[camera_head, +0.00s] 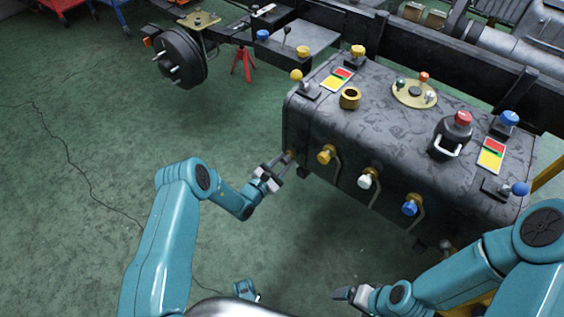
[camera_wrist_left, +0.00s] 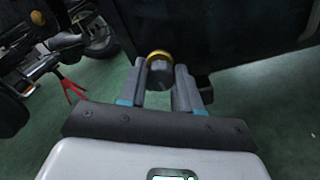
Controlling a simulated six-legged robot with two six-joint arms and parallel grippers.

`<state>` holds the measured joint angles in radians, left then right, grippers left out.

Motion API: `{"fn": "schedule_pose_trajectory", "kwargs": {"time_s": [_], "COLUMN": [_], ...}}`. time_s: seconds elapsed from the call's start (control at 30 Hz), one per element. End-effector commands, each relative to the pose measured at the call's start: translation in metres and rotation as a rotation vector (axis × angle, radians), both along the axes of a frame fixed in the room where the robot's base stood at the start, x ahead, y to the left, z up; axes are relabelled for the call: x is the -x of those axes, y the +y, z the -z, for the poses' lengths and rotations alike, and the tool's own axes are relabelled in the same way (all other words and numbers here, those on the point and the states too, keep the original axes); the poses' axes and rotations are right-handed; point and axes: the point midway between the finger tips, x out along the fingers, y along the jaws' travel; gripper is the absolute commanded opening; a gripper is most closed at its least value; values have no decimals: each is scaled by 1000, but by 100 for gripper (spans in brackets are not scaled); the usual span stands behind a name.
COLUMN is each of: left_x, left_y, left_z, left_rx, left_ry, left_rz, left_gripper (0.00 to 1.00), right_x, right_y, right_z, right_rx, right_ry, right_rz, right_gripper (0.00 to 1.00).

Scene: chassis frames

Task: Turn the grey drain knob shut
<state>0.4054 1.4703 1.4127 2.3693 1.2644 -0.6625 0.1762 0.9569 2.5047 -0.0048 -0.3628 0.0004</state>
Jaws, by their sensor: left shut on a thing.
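The grey drain knob (camera_wrist_left: 159,73) sits in front of a brass-coloured ring, low on the side of the dark tank (camera_head: 430,105). My left gripper (camera_wrist_left: 162,72) has its two fingers on either side of the knob and is shut on it. In the head view my left gripper (camera_head: 284,162) reaches the tank's lower left corner, where the fingers mostly hide the knob. The knob's exact turn angle cannot be told. My right gripper (camera_head: 343,294) is low in the head view, away from the tank, and its finger opening is unclear.
Yellow (camera_head: 326,154), white (camera_head: 367,180) and blue (camera_head: 410,207) knobs line the tank's front beside curved pipes. A black canister (camera_head: 452,138) and levers stand on top. A wheel hub (camera_head: 181,57) is at the upper left. The green floor at left is clear apart from a cable.

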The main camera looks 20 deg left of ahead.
Motion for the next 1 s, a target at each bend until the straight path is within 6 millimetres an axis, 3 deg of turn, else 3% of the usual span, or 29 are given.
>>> {"fn": "schedule_pose_trajectory", "kwargs": {"time_s": [0.4,0.9,0.93,1.0], "left_x": [1,1,1,1], "left_y": [0,-1,0,-1], "left_z": [1,1,1,1], "left_rx": [-150,-166,-166,-166], "left_ry": [-55,-60,-60,-60], "left_rz": [0,1,1,1], "left_gripper": [3,3,40,59], "right_x": [0,0,0,0], "right_y": [0,0,0,0], "right_z": [-3,-3,-3,-3], "right_rx": [0,0,0,0], "right_ry": [1,1,1,0], "right_rz": [-1,0,0,0], "right_gripper": [90,90,90,90]}}
